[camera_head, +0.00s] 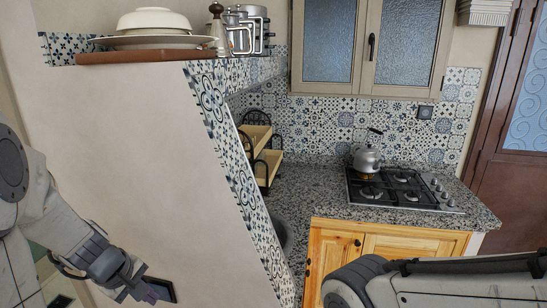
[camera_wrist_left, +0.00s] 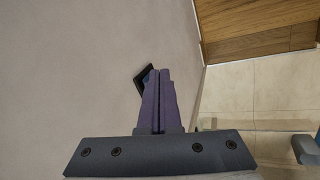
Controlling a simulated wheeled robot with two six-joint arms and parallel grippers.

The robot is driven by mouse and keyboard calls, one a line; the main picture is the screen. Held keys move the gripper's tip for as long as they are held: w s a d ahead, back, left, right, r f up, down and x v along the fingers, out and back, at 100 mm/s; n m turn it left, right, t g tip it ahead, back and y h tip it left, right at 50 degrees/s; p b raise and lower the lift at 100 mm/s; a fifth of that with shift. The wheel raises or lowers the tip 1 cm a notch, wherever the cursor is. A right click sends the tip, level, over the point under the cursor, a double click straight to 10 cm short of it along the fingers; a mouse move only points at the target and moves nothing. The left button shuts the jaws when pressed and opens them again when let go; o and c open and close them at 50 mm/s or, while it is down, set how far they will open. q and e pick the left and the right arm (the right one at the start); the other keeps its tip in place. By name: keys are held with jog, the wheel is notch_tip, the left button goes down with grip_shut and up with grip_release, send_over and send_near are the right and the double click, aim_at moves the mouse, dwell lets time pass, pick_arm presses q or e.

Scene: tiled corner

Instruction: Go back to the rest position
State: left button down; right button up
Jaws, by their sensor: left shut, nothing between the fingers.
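My left gripper (camera_head: 150,290) is at the lower left of the head view, in front of the plain beige wall (camera_head: 140,150). Its purple fingers (camera_wrist_left: 158,98) are together in the left wrist view, with nothing between them. A small dark-framed plate (camera_wrist_left: 143,78) on the wall shows just behind the fingertips. It is partly hidden by them, and I cannot tell whether they touch it. My right arm (camera_head: 450,285) crosses the lower right of the head view; its gripper is outside the picture.
A kettle (camera_head: 366,158) stands on the gas hob (camera_head: 400,190), set in the speckled counter (camera_head: 325,200) above a wooden cabinet (camera_head: 385,246). Bowls (camera_head: 154,20) and metal mugs stand on the raised ledge. A tiled floor (camera_wrist_left: 255,95) shows right of the left fingers.

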pick_arm(q)
jog(key=s+d+r+m+g+h+b, duration=0.1)
jog(key=s+d+m, duration=0.3)
jog(key=d, duration=0.6)
jog(key=s+d+r+m+g, duration=0.1)
jog(key=s+d+m+g, duration=0.1)
jog(key=d+m, duration=0.6)
jog(key=s+d+m+g+y+b, duration=0.1)
jog(key=s+d+m, duration=0.7)
jog(key=s, duration=0.3)
jog(key=shift+s+r+m, duration=0.15)
jog(key=shift+s+m, duration=0.25)
jog(key=shift+m, duration=0.1)
jog(key=shift+s+a, duration=0.1)
jog(key=shift+a, duration=0.05)
